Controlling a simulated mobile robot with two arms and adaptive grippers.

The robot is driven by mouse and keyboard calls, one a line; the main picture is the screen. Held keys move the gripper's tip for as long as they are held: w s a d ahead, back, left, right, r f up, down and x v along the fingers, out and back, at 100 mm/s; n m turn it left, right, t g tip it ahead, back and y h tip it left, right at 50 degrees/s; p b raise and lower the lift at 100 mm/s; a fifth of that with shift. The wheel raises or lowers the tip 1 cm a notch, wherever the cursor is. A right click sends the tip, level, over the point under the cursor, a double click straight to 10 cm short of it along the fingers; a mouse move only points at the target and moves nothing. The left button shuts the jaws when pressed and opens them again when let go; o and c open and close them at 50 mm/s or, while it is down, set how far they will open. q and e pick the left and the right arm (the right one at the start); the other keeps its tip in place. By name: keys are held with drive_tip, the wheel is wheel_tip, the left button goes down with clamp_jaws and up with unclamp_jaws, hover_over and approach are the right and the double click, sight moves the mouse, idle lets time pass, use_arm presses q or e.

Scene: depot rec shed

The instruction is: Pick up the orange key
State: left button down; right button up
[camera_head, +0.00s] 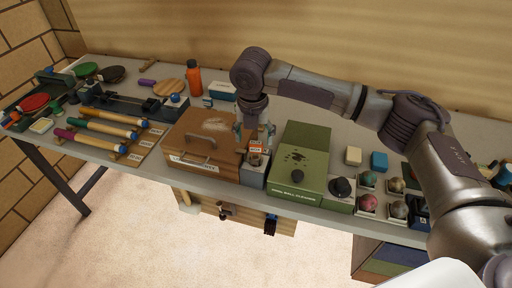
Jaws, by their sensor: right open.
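My right gripper (255,138) points down over the middle of the bench, with its fingers apart. Just below and between the fingertips is a small orange piece with pale marks (256,147), on top of a small grey box (253,174). It may be the orange key or its tag, but it is too small and too covered by the fingers to tell its shape. I cannot tell whether the fingers touch it. My left gripper is not in view.
A brown wooden box with a handle (188,152) stands close left of the grey box. A green ball cleaner (298,165) stands close right. An orange bottle (194,79) and a blue-white box (222,91) stand behind. Cues lie left, and balls (367,203) sit right.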

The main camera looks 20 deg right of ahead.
sight(256, 143)
drive_tip(key=f, duration=0.1)
drive_tip(key=w+f+p, duration=0.1)
drive_tip(key=f, duration=0.1)
drive_tip(key=d+f+p, duration=0.1)
drive_tip(key=shift+w+f, duration=0.2)
drive_tip(key=shift+f, duration=0.45)
drive_tip(key=c, duration=1.2)
